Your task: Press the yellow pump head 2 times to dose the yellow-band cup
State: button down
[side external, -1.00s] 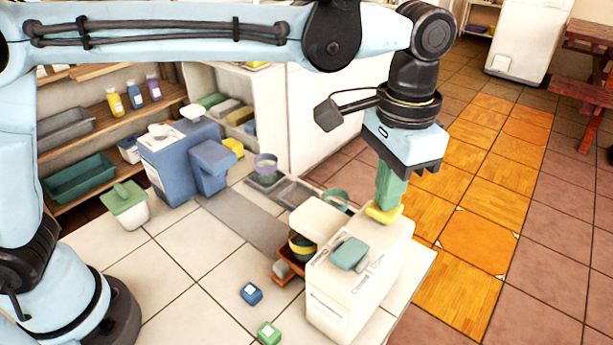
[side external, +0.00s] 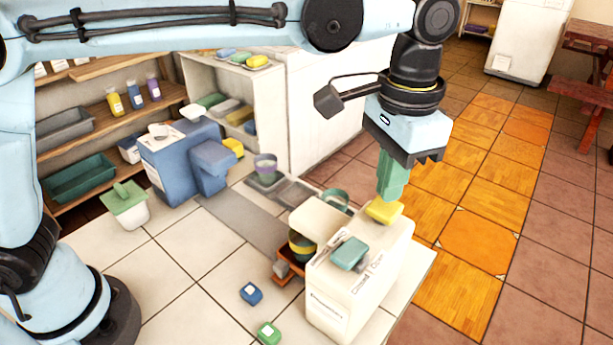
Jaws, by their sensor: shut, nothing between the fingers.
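The yellow pump head (side external: 384,212) sits on the back right of the top of a cream dispenser (side external: 337,290). A teal pump head (side external: 349,254) sits nearer the front of the same top. My gripper (side external: 391,195) points down with its green fingers shut and empty, directly over the yellow pump head. The fingertips are at or just above its top; I cannot tell whether they touch. The yellow-band cup (side external: 302,248) stands in an orange-brown holder on the dispenser's left side, partly hidden by the dispenser's overhanging spout part (side external: 318,217). Its contents are not clear.
A purple-band cup (side external: 265,170) and a teal-rimmed cup (side external: 336,198) stand behind on grey trays. A blue dispenser (side external: 178,160) stands at back left. Small blue (side external: 251,293) and green (side external: 268,333) blocks lie on the tiles in front. Shelves line the back left.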

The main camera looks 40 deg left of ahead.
jog(key=shift+f, duration=0.25)
jog(key=shift+f, duration=1.15)
jog(key=shift+r, duration=1.4)
jog(key=shift+r, duration=3)
